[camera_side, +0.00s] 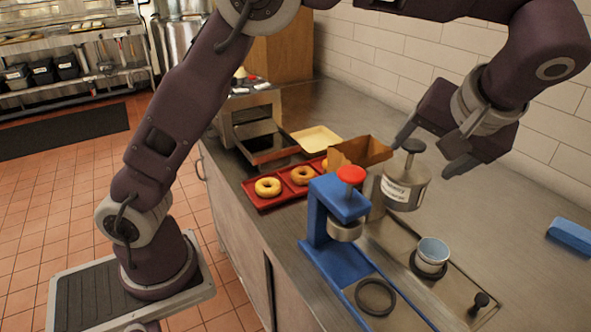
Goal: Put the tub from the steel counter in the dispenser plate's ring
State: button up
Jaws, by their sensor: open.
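A small tub (432,252), pale outside and light blue inside, stands upright and open at the top on the steel counter (480,215). A dark band surrounds its base. The blue dispenser (318,215) has a red knob (350,174) on top and a blue plate (345,276) at its foot. A dark ring (375,297) lies on that plate with nothing in it. My gripper (428,156) is open above and behind the tub, apart from it. Its fingers are on either side of the dark knob of a labelled canister (404,190); I cannot tell whether they touch it.
A red tray (275,200) with bagels and a brown box (360,151) stand behind the dispenser. A small black knob (481,300) is at the front right. A blue block (570,236) lies at the right by the tiled wall. Bare counter lies between block and tub.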

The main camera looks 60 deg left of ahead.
jog(key=s+a+r+m+h, duration=0.3)
jog(key=s+a+r, duration=0.1)
jog(key=s+a, duration=0.55)
jog(key=s+f+m+t+h, duration=0.1)
jog(key=s+f, duration=0.1)
jog(key=s, duration=0.6)
jog(key=s+a+f+m+t+h, duration=0.1)
jog(key=s+f+m+h, duration=0.1)
jog(key=s, duration=0.6)
jog(key=shift+s+f, duration=0.3)
jog(key=shift+f, duration=0.3)
